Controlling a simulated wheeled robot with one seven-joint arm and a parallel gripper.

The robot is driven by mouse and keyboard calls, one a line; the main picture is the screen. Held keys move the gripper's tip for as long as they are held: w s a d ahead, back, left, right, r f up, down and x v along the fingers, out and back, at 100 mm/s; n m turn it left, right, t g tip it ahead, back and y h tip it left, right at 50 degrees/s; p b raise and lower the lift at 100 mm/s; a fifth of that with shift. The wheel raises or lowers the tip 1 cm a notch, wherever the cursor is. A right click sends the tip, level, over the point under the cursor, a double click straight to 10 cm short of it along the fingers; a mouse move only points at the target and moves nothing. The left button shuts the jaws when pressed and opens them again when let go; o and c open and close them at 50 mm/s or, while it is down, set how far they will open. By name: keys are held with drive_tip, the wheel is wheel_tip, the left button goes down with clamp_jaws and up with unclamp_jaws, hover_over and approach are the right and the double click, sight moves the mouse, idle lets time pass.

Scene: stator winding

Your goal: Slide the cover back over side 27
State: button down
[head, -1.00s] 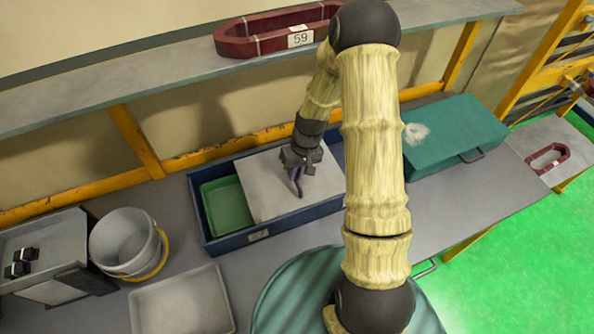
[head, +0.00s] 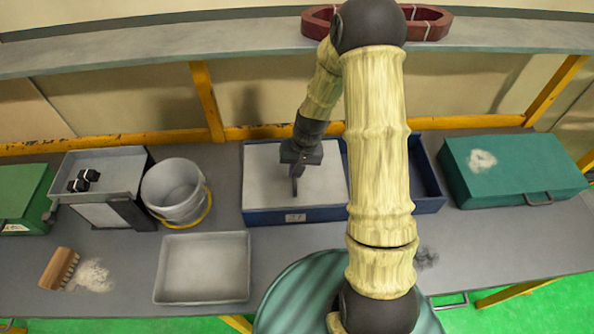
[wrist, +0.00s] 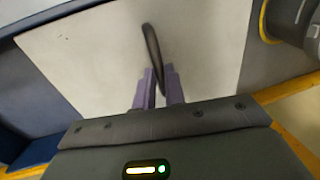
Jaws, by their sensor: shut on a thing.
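The pale flat cover (head: 325,178) lies on the left part of the blue box (head: 345,213). It spans the left side, above a front label (head: 295,217) that seems to read 27. My gripper (head: 295,183) stands over the cover, shut on its dark curved handle, which shows clearly between the purple fingers (wrist: 160,88) in the wrist view (wrist: 152,45). The right side of the box (head: 425,175) is uncovered.
A white bucket (head: 173,190) stands left of the box, with a grey tray (head: 203,268) in front. A green case (head: 515,168) is at the right. A shelf (head: 170,50) with dark red coils (head: 430,22) runs above the back. Bare bench shows at the right front.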

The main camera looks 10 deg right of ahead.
drive_tip(key=shift+w+a+r, duration=0.1)
drive_tip(key=shift+w+a, duration=0.05)
drive_tip(key=shift+a, duration=0.05)
drive_tip(key=c, duration=1.5)
unclamp_jaws()
drive_tip(key=shift+d, duration=0.1)
drive_tip(key=shift+d+r, duration=0.1)
drive_tip(key=shift+r, duration=0.5)
drive_tip(key=d+r+b, duration=0.1)
drive_tip(key=r, duration=0.4)
drive_tip(key=d+r+b, duration=0.1)
drive_tip(key=r, duration=0.4)
drive_tip(key=d+r+b, duration=0.1)
drive_tip(key=r, duration=0.4)
drive_tip(key=shift+s+r, duration=0.3)
drive_tip(key=shift+r, duration=0.1)
